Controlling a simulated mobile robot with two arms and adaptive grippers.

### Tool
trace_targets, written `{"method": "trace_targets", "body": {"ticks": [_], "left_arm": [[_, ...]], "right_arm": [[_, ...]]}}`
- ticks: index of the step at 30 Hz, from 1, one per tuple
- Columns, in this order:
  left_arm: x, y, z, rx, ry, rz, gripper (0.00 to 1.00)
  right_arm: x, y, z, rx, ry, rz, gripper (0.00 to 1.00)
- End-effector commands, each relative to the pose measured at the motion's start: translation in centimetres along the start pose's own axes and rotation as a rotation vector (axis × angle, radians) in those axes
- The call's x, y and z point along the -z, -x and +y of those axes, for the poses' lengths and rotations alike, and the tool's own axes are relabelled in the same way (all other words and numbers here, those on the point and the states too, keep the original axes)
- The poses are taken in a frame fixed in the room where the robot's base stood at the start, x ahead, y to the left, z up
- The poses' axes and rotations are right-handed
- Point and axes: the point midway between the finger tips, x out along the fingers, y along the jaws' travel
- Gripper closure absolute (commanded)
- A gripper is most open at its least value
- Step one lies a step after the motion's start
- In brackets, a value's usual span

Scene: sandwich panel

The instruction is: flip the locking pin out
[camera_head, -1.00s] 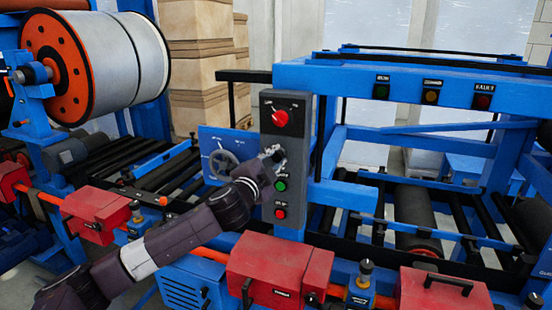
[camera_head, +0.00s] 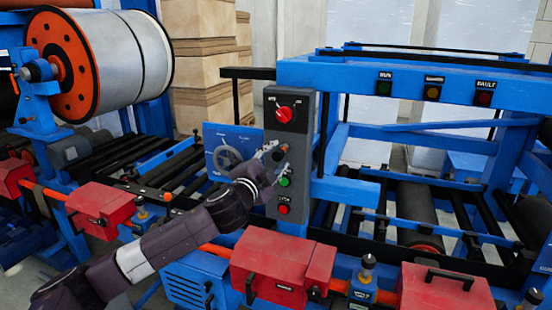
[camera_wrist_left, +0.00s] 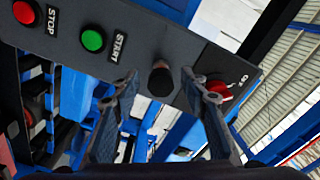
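A grey control panel (camera_head: 297,110) stands at the middle of the head view. It carries a red selector switch (camera_head: 285,114), a green START button (camera_head: 284,181) and a red STOP button (camera_head: 283,208). My left gripper (camera_head: 275,151) is in front of the panel, between the switch and the green button. In the left wrist view its fingers (camera_wrist_left: 160,95) are spread, with a black round knob (camera_wrist_left: 160,79) on the panel showing in the gap. The fingers do not visibly touch the knob. I cannot tell for sure which part is the locking pin. My right gripper is out of view.
A handwheel (camera_head: 228,158) on a blue plate is just left of the panel. Red boxes (camera_head: 275,268) and a black-topped plunger (camera_head: 367,263) line the orange bar below. A large roll (camera_head: 100,60) stands at the left. Blue frame beams (camera_head: 345,192) are close on the right.

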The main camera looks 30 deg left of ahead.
Motion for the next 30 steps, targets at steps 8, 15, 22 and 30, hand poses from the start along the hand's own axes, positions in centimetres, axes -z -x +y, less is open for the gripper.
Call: {"method": "trace_targets", "body": {"ticks": [8, 15, 22, 30], "left_arm": [[-0.1, 0.6, 0.0, 0.0, -0.002, -0.001, 0.6], [-0.1, 3.4, 0.1, -0.001, -0.004, -0.001, 0.6], [-0.1, 6.4, 0.1, -0.003, -0.002, -0.001, 0.6], [-0.1, 9.4, 0.1, -0.002, -0.002, -0.001, 0.6]], "right_arm": [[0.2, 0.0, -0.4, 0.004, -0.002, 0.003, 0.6], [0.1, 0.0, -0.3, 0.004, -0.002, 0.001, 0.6], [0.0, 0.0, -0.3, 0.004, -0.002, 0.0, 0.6], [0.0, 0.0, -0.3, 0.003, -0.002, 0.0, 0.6]]}}
